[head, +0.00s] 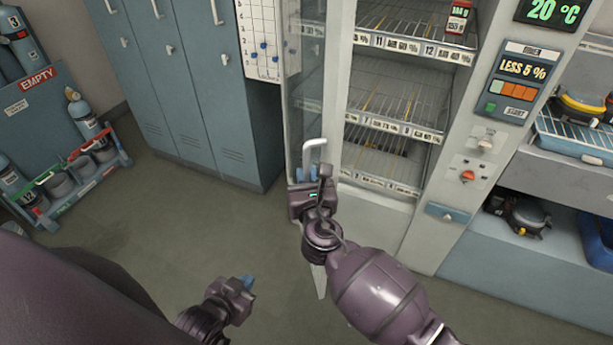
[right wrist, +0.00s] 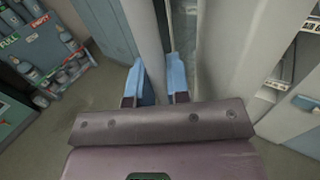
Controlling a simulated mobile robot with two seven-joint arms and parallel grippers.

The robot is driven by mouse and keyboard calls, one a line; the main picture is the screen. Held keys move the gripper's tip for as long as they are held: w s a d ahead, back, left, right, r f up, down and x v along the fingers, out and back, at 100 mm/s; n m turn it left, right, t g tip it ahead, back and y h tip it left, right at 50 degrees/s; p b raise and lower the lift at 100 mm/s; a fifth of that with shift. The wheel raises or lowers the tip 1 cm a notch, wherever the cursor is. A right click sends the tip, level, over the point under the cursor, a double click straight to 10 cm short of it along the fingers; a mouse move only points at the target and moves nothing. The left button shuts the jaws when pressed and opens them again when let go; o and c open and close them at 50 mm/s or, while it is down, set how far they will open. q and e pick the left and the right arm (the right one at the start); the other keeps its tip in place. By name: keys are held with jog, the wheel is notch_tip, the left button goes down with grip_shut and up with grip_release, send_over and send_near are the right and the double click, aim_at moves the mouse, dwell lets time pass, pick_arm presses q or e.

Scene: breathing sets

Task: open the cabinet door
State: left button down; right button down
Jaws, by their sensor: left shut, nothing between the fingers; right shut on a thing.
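The cabinet (head: 338,60) has a pale frame and lit wire shelves, which show uncovered. Its glass door (head: 306,90) is seen at a steep angle left of the shelves and appears to stand open. A pale bent handle (head: 314,145) shows at the door's lower part. My right gripper (head: 306,173) is shut on the handle; its blue fingers show either side of a pale upright part in the right wrist view (right wrist: 160,85). The fingers partly hide the grip. My left gripper (head: 247,283) is shut and empty, low over the floor, apart from the cabinet.
Blue-grey lockers (head: 180,80) stand left of the door. A cylinder rack (head: 90,170) is at the far left. A control panel (head: 520,85) and a shelf with equipment (head: 575,135) are on the right. The floor (head: 200,230) between lockers and left gripper is clear.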

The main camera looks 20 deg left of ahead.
jog(key=c, duration=1.1)
grip_release()
jog(key=v, duration=1)
jog(key=shift+s+d, duration=0.2)
jog(key=shift+s, duration=0.15)
